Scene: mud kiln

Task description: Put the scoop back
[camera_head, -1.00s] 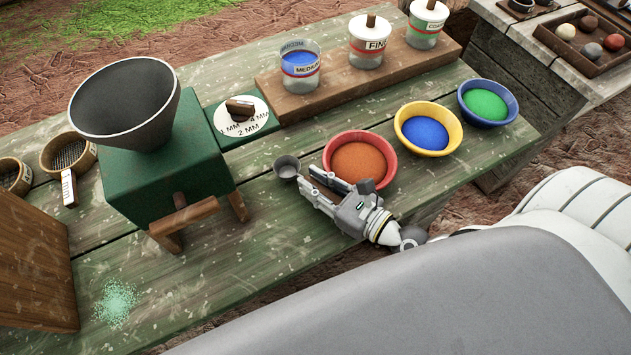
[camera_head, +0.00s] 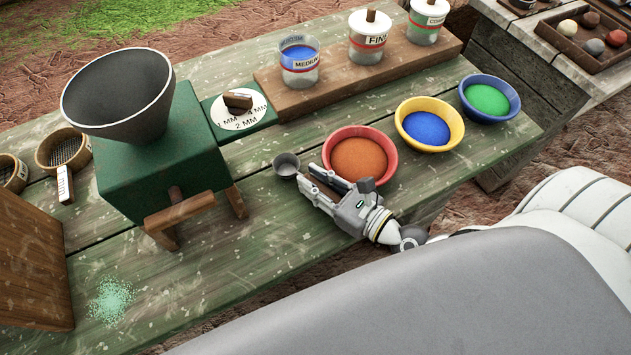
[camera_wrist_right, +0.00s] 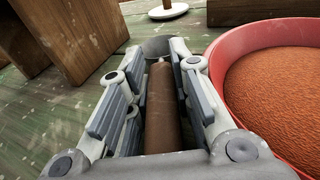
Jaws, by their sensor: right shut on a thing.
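The scoop has a small grey metal cup (camera_head: 286,165) and a brown wooden handle. In the head view the cup sits just beyond my right gripper's fingertips, left of the red bowl (camera_head: 391,174). My right gripper (camera_head: 322,179) is low over the green table and shut on the scoop. In the right wrist view the brown handle (camera_wrist_right: 162,112) lies lengthwise between the fingers, with the grey cup (camera_wrist_right: 156,48) at its far end. I cannot tell whether the scoop touches the table. My left gripper is not in view.
The red bowl of orange powder is close beside my right gripper. Yellow (camera_head: 458,135) and blue (camera_head: 516,104) bowls stand farther right. A green box with a grey funnel (camera_head: 120,95) stands left. Jars line a wooden board (camera_head: 340,86) behind. Pale green powder (camera_head: 112,300) lies front left.

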